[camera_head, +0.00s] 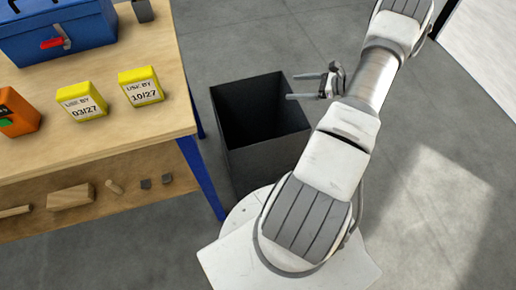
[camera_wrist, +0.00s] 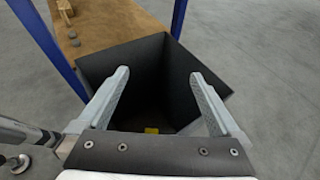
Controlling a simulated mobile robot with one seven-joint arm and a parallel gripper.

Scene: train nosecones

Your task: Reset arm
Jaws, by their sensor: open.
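My gripper (camera_head: 292,87) is at the upper right of the dark bin, beside and above its rim in the head view. In the wrist view my gripper (camera_wrist: 160,88) has its two fingers wide apart with nothing between them, and the bin's opening lies beyond them. My arm reaches from the bottom middle of the head view up to the top right and bends back toward the bin.
A dark bin (camera_head: 265,158) stands on the floor right of the workbench (camera_head: 125,130); a small yellow thing (camera_wrist: 151,130) lies inside. On the bench are two yellow blocks (camera_head: 82,101) (camera_head: 141,87), an orange block (camera_head: 17,112) and a blue toolbox (camera_head: 58,30).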

